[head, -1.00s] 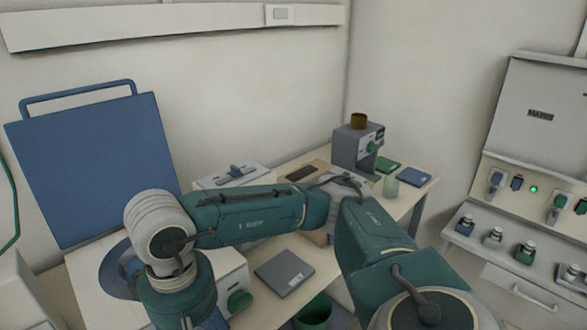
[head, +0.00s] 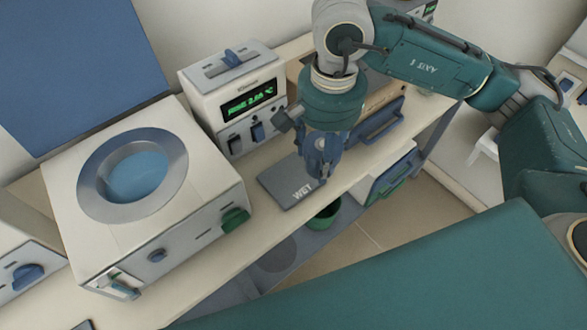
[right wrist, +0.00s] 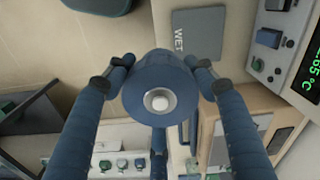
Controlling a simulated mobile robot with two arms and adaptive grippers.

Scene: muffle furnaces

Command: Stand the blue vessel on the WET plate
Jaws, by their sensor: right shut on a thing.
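The WET plate (head: 290,184) is a flat grey square lying on the bench, its white lettering readable. It also shows at the top of the right wrist view (right wrist: 203,32). My right gripper (head: 322,172) points down over the plate's right side in the head view. There the vessel appears beside the plate's lettered edge. Its height above the bench is hard to tell. My left gripper is out of view.
A white unit with a round blue well (head: 140,176) stands left of the plate. A box with a green display (head: 250,104) stands behind it. A green bin (head: 324,214) sits below the bench's front edge. My arm link crosses the lower right.

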